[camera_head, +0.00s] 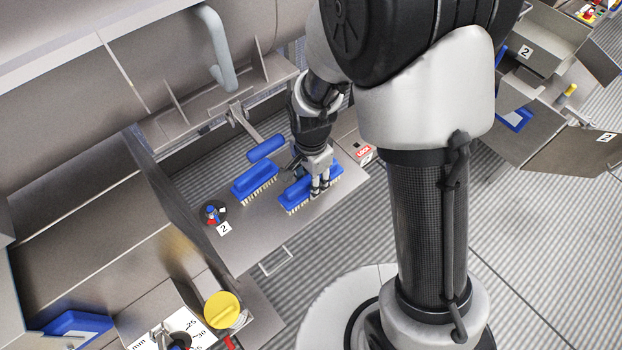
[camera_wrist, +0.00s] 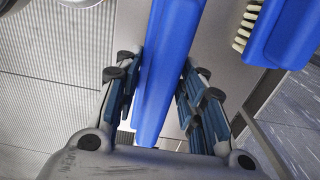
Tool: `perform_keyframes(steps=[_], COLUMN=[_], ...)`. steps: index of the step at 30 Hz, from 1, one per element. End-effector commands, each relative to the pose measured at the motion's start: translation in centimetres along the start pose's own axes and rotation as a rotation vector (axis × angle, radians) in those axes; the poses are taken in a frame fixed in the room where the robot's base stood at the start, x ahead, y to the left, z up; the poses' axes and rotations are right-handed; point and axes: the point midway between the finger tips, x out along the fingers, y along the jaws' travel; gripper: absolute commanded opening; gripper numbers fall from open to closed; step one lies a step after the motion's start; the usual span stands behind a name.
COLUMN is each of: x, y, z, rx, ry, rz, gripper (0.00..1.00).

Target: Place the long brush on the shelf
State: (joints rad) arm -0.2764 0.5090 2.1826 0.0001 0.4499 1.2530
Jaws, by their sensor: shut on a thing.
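A long blue brush (camera_head: 296,194) with pale bristles is in my gripper (camera_head: 319,187), which comes down on it from above. The brush is on or just above the metal shelf (camera_head: 240,250); I cannot tell whether it touches. In the wrist view, its blue body (camera_wrist: 166,70) runs between the two fingers of my gripper (camera_wrist: 160,110), which are closed around it. A second blue brush (camera_head: 254,180) rests on the shelf to the left. Its bristles and blue block also show at the upper right of the wrist view (camera_wrist: 285,35).
A small dark round holder (camera_head: 212,212) with red and blue items stands near the "2" label (camera_head: 224,229). A blue handle (camera_head: 266,148) lies behind the brushes. A box with a red label (camera_head: 364,152) stands to the right. A yellow round lid (camera_head: 222,309) is at the lower left.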

Motion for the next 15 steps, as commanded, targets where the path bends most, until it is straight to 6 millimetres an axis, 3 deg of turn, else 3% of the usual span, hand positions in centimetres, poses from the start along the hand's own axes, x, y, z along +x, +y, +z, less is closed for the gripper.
perform_keyframes(steps=[6,7,15], x=[0.35,0.30,0.22], y=[-0.01,-0.01,-0.01], z=[0.00,0.00,0.00], rx=[0.000,0.000,0.000], ry=[0.000,0.000,0.000], rz=[0.000,0.000,0.000], gripper=[0.12,0.38,0.56])
